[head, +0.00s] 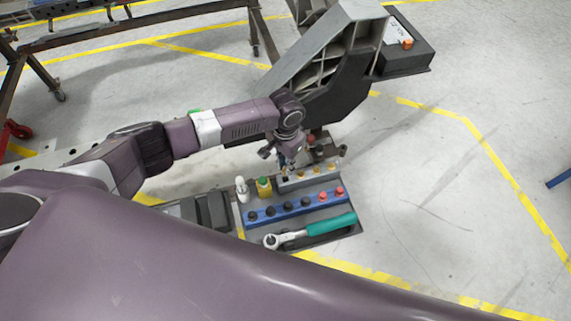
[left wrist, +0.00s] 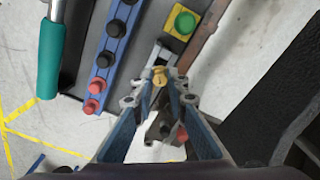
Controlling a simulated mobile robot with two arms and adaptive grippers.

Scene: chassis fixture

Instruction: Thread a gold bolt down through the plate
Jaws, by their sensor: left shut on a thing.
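My left gripper (head: 284,164) is over the back left end of a grey rail (head: 308,180) on the tray. In the left wrist view its blue fingers (left wrist: 159,84) are shut on a gold bolt (left wrist: 159,74), whose head shows between the tips. The bolt's lower part is hidden, so I cannot tell whether it is clear of the rail. I cannot single out the plate with certainty. My right gripper is not in view.
The tray also holds a blue rail (head: 296,207) with black and red knobs, a teal-handled ratchet (head: 330,225), a yellow block with a green button (head: 264,187) and a white bottle (head: 241,188). A large grey and black frame (head: 335,60) stands behind.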

